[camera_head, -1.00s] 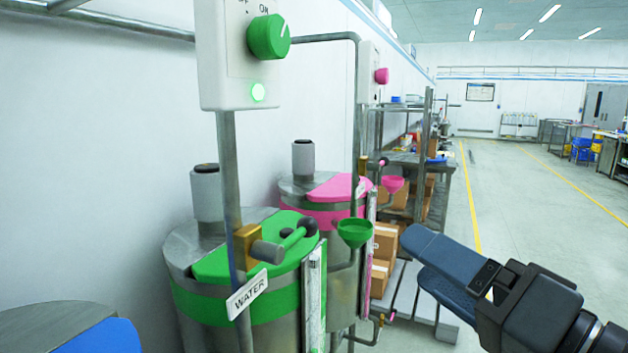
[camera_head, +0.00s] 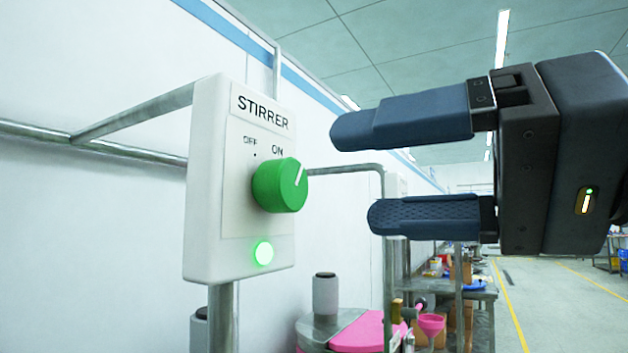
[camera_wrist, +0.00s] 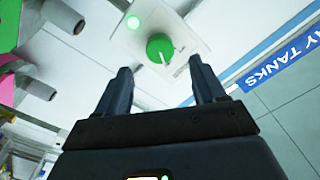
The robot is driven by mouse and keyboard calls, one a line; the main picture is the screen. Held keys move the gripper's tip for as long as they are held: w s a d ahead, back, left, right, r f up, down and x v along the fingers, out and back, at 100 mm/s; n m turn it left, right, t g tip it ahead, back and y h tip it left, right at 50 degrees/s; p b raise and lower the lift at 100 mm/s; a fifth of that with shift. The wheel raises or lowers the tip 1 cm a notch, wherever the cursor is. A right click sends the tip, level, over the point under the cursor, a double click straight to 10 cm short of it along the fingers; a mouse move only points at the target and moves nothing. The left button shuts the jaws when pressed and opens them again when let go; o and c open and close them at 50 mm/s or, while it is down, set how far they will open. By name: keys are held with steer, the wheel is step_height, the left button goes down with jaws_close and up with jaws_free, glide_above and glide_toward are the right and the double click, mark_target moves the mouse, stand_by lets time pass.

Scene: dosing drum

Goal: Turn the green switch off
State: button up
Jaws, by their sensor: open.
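The green switch (camera_head: 280,185) is a round knob on a white box labelled STIRRER (camera_head: 215,180). Its white pointer line leans toward ON, and the green lamp (camera_head: 263,253) below it is lit. My gripper (camera_head: 352,174) is open and empty, to the right of the knob and apart from it, with its fingers pointing left toward the box. In the wrist view the knob (camera_wrist: 160,47) lies beyond the gap between my open fingertips (camera_wrist: 160,68), and the lit lamp (camera_wrist: 133,22) shows beside it.
The box stands on a grey post (camera_head: 222,320). A grey pipe (camera_head: 345,170) runs behind the knob and bends downward behind my lower finger. A pink-lidded drum (camera_head: 360,335) and a pink funnel (camera_head: 432,324) are below. The aisle floor at right is clear.

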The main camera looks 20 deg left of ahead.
mark_target(296, 183)
steer(key=shift+w+a+p, duration=0.25)
steer(key=shift+a, duration=1.35)
steer(key=shift+w+a+p, duration=0.2)
steer(key=shift+a, duration=1.35)
steer(key=shift+c, duration=0.5)
steer(key=c, duration=1)
steer(key=shift+o, duration=0.2)
steer(key=n+b, duration=0.3)
steer(key=n, duration=0.3)
steer(key=shift+d+f, duration=0.1)
steer(key=n+b, duration=0.3)
steer(key=n, duration=0.2)
steer(key=shift+n, duration=0.4)
